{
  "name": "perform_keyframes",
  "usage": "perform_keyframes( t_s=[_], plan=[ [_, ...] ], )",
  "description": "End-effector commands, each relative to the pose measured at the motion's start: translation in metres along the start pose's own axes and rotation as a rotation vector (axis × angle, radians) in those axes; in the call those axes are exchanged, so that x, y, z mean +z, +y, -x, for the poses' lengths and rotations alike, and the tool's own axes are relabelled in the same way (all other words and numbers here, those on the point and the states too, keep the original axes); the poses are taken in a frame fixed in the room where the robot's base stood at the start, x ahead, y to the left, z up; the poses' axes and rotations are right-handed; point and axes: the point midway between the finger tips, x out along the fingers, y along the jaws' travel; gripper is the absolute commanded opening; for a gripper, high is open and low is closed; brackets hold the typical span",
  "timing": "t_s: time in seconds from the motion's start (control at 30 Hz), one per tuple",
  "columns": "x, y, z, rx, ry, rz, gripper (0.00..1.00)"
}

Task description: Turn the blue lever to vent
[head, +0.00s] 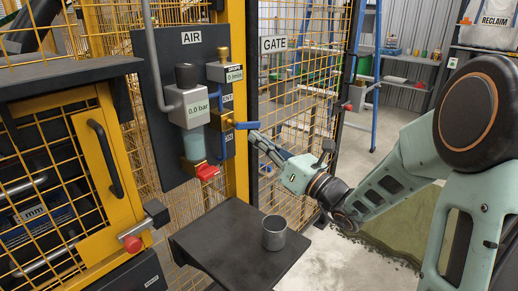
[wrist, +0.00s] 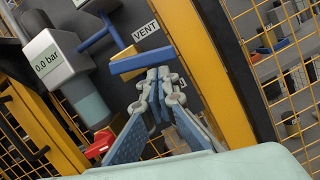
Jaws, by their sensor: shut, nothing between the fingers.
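The blue lever (head: 246,125) sits on a brass valve (head: 226,121) on the dark AIR panel (head: 157,85). It points sideways to the right, below the VENT label (head: 227,98). In the wrist view the lever (wrist: 142,63) lies across, just beyond my fingertips, with the VENT label (wrist: 145,31) above it. My gripper (head: 253,135) is shut and empty, with its fingertips beside the lever's outer end. The fingertips (wrist: 159,74) appear very close to the lever; I cannot tell whether they touch. A second label under the lever is partly hidden.
A gauge box (head: 188,106) reads 0.0 bar, with a red knob (head: 207,172) below. A yellow post and the mesh GATE (head: 290,110) stand to the right. A dark table (head: 225,252) with a grey cup (head: 274,232) stands below my arm.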

Motion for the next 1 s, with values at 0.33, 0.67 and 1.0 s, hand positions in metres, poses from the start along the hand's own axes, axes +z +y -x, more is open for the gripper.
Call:
perform_keyframes(
  t_s=[0.33, 0.67, 1.0],
  plan=[
    [0.001, -0.001, 0.000, 0.003, 0.000, 0.011, 0.00],
    [0.014, -0.007, -0.003, 0.071, -0.001, 0.282, 0.00],
    [0.015, -0.007, -0.004, 0.074, 0.000, 0.293, 0.00]
  ],
)
